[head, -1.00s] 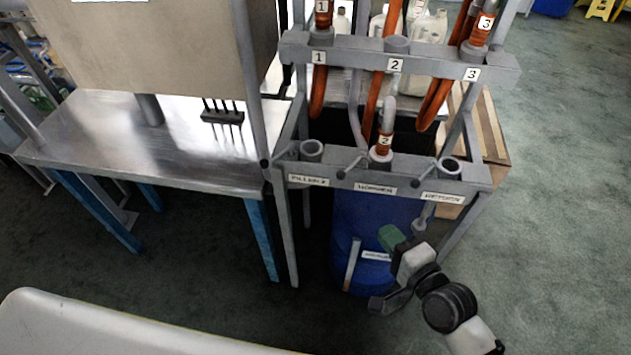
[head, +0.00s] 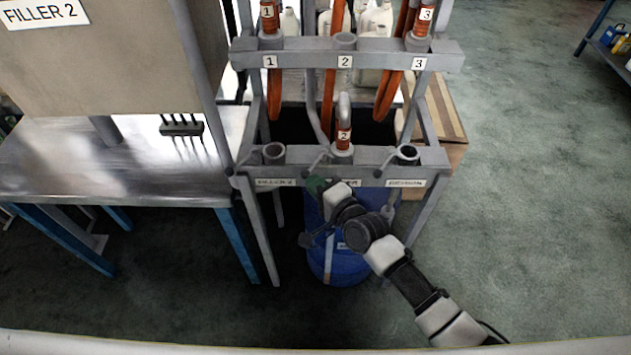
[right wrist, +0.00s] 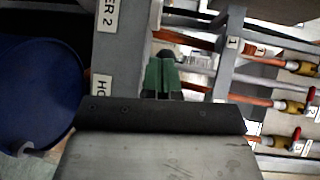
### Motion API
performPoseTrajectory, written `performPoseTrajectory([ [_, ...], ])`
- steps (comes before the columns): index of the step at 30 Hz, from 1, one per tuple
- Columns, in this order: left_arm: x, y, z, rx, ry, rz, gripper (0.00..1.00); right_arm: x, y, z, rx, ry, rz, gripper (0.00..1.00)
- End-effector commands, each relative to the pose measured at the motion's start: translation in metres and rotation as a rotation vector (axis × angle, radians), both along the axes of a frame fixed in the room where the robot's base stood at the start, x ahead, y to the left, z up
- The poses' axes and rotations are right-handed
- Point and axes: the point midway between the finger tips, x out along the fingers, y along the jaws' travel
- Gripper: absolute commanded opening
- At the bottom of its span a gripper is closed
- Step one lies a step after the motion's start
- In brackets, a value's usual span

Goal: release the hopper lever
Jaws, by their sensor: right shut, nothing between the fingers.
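The lower grey beam (head: 430,160) carries three ports. A hose end marked 2 (head: 343,134) stands in the middle port, above the partly covered hopper label (head: 355,183). The hopper lever (head: 320,161) is a thin grey rod slanting down left from that port; its end is close to my gripper. My right gripper (head: 316,185), with green fingertips, is at the beam's front. In the right wrist view its fingers (right wrist: 161,76) are shut and empty, close to a dark knob on a grey rod (right wrist: 180,60). Whether they touch it I cannot tell. My left gripper is not in view.
The upper beam (head: 390,55) holds hoses 1 and 3. A blue drum (head: 335,265) stands under the frame.

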Motion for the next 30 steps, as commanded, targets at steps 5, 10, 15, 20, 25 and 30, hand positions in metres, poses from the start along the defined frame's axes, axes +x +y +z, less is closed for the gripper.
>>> performPoseTrajectory([
  [5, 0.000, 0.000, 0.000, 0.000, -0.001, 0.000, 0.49, 0.001, 0.000, 0.000, 0.000, 0.000, 0.000, 0.00],
  [10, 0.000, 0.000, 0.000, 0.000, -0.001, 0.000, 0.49, 0.001, 0.002, 0.000, 0.001, 0.001, 0.000, 0.00],
  [15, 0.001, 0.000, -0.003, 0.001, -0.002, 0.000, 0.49, 0.010, 0.016, 0.001, 0.002, 0.000, 0.000, 0.00],
  [20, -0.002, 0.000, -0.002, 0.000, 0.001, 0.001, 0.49, 0.010, 0.017, 0.003, 0.002, -0.001, 0.001, 0.00],
  [25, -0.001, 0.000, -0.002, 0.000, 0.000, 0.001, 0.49, 0.011, 0.018, 0.004, 0.004, -0.003, 0.002, 0.00],
  [30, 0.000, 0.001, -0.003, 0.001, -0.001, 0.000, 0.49, 0.008, 0.018, 0.002, 0.005, -0.003, 0.002, 0.00],
])
